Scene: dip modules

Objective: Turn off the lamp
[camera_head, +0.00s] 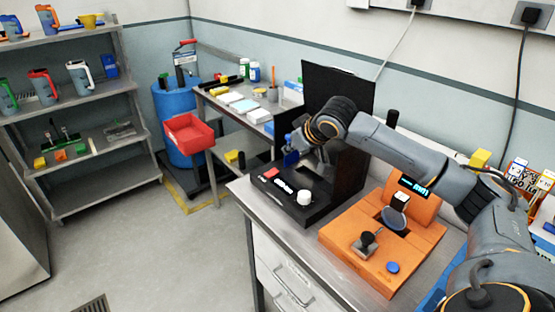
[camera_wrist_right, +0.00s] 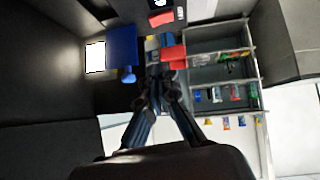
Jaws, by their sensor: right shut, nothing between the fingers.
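The black module (camera_head: 318,208) stands on the bench with a tall black back panel (camera_head: 345,88). Its base carries a red button (camera_head: 272,172), white marks and a white knob (camera_head: 304,197). A blue part (camera_head: 290,158) shows beside my gripper; in the right wrist view a blue block (camera_wrist_right: 122,46) sits next to a bright white square (camera_wrist_right: 95,57), which may be the lit lamp. The red button shows there too (camera_wrist_right: 161,18). My right gripper (camera_head: 303,147) is over the module, shut and empty; its fingertips (camera_wrist_right: 158,84) meet in the wrist view. My left gripper is out of view.
An orange module (camera_head: 340,240) with a lever, a blue button and a small display stands right of the black one. A side table (camera_head: 226,112) with a red bin (camera_head: 189,135) and a shelf rack (camera_head: 95,82) are at the left. The floor between is clear.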

